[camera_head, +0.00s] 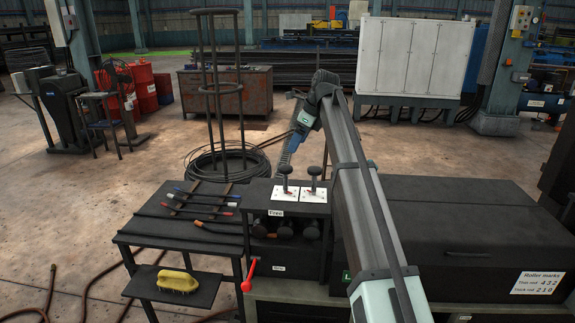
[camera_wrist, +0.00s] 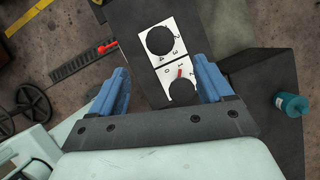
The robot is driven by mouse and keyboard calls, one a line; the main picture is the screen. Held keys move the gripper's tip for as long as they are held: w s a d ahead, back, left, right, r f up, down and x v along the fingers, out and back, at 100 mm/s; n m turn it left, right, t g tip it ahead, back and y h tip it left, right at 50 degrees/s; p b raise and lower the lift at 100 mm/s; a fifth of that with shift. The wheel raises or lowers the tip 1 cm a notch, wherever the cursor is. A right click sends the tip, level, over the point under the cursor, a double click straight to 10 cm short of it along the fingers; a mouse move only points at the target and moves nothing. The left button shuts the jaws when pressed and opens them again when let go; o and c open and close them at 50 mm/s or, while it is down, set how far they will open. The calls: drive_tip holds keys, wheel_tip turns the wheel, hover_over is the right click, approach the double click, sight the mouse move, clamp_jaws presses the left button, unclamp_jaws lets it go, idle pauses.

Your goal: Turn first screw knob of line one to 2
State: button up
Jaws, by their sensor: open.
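Two black screw knobs, a left one (camera_head: 286,172) and a right one (camera_head: 314,173), stand upright on white dial plates on top of a black box (camera_head: 262,192). The wrist view shows an upper knob (camera_wrist: 160,40) and a lower knob (camera_wrist: 183,91) from above. A red pointer (camera_wrist: 180,73) by the lower knob sits near the 1. No pointer is clear on the upper dial. My gripper (camera_wrist: 163,90) is open, its blue fingers either side of the lower dial in the wrist view, with no contact visible. In the head view my gripper (camera_head: 288,150) hangs behind the knobs.
A side table (camera_head: 150,231) holds rods; a yellow brush (camera_head: 178,281) lies on a lower shelf. A sign (camera_head: 537,283) reads thin rod 4 3 2, thick rod 2 1 0.

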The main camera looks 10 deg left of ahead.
sight(286, 167)
drive_tip(key=x, duration=1)
drive_tip(key=shift+f, duration=0.15)
drive_tip(key=c, duration=1)
